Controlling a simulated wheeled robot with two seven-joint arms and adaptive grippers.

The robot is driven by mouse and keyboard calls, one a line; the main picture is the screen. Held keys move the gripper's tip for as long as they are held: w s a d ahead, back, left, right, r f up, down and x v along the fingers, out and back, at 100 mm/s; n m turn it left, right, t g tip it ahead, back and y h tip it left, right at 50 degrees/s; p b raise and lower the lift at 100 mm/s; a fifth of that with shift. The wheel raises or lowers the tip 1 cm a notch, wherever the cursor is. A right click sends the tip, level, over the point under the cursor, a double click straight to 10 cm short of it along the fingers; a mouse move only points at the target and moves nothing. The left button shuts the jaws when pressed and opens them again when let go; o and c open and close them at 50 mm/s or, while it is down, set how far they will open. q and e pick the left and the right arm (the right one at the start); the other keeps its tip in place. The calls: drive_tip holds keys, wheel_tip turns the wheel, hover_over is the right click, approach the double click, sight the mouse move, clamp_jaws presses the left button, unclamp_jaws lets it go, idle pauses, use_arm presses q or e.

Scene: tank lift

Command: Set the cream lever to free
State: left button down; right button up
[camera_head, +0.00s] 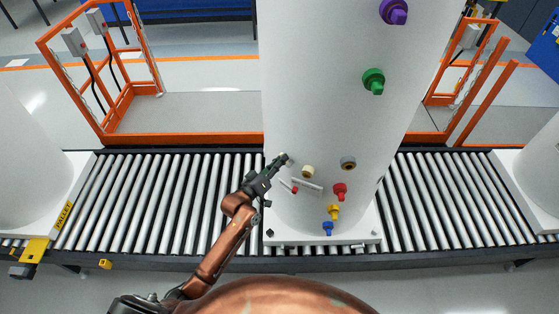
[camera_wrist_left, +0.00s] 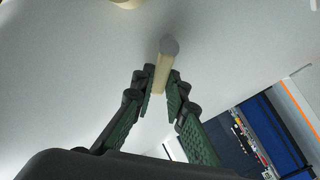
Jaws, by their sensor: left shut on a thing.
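The white tank (camera_head: 335,100) stands upright in the middle of the head view. The cream lever (camera_head: 287,159) is at the tank's lower left side, its tip showing beyond my fingers. In the left wrist view the cream lever (camera_wrist_left: 162,73) is a pale bar with a grey end. My left gripper (camera_head: 276,164) is shut on it, with one finger on either side; the fingers (camera_wrist_left: 160,92) hide its lower part. A round cream knob (camera_head: 308,171) sits to the right of the gripper. My right gripper is not in view.
Purple (camera_head: 394,11), green (camera_head: 374,80), red (camera_head: 340,190), yellow (camera_head: 333,211) and blue (camera_head: 328,228) fittings stick out of the tank. A grey-brown knob (camera_head: 348,163) is near the cream one. The tank's pallet (camera_head: 300,238) sits on a roller conveyor (camera_head: 160,200). Orange rails (camera_head: 190,139) stand behind.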

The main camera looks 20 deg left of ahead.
use_arm(q)
drive_tip(key=m, duration=0.2)
drive_tip(key=shift+s+d+r+m, duration=0.15)
drive_tip(key=shift+d+r+m, duration=0.05)
drive_tip(key=shift+d+m, duration=0.2)
drive_tip(key=m, duration=0.2)
drive_tip(key=shift+s+d+r+m+p, duration=0.1)
drive_tip(key=shift+s+d+m+p, duration=0.05)
drive_tip(key=shift+d+m+p, duration=0.25)
drive_tip(key=shift+d+m, duration=0.15)
drive_tip(key=shift+m, duration=0.25)
drive_tip(key=shift+s+m, duration=0.1)
drive_tip(key=shift+m, duration=0.2)
drive_tip(key=shift+d, duration=0.1)
drive_tip(key=c, duration=2)
unclamp_jaws()
drive_tip(key=shift+o, duration=0.3)
drive_tip(key=shift+r, duration=0.1)
